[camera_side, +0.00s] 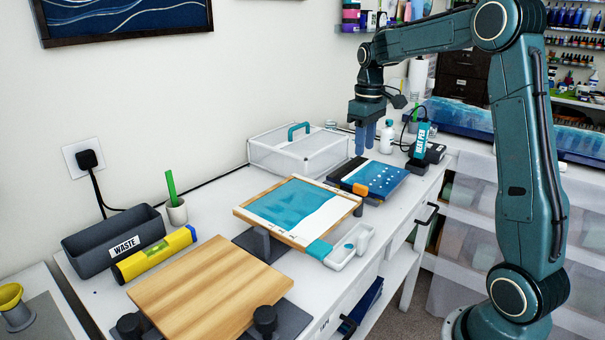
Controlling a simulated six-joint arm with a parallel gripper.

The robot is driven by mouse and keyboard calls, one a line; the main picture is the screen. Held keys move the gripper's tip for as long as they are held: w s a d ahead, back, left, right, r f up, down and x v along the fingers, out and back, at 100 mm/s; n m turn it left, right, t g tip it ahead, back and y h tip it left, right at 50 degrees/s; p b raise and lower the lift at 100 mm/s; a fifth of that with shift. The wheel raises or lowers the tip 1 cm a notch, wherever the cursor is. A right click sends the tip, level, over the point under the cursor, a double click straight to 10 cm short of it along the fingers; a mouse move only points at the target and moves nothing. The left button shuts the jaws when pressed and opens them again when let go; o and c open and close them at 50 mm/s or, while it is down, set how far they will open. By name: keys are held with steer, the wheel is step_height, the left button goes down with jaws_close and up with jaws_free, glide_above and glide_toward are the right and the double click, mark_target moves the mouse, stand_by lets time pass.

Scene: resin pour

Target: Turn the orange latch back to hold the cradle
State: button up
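The orange latch (361,189) is small and sits at the right corner of the cradle, in front of the dark blue panel. The cradle (247,214) is a wooden-edged frame on a grey stand, and it looks slightly tilted. A blue-and-white resin panel (292,205) lies in it. My gripper (365,150) points down above the back of the table, behind and well above the latch, touching nothing that I can see. Its two blue fingers are close together with nothing visible between them. From here I cannot tell whether they are fully shut.
A dark blue panel (380,178) lies below my gripper. A heat pen (421,140) and a white bottle (387,137) stand to its right, a clear lidded box (300,155) to its left. A white tray (338,262) sits at the cradle's front corner. A wooden board (210,290) is in front.

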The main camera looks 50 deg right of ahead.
mark_target(361, 185)
step_height(361, 185, down, 11)
steer(key=shift+f, duration=0.15)
stand_by(0.4)
jaws_close()
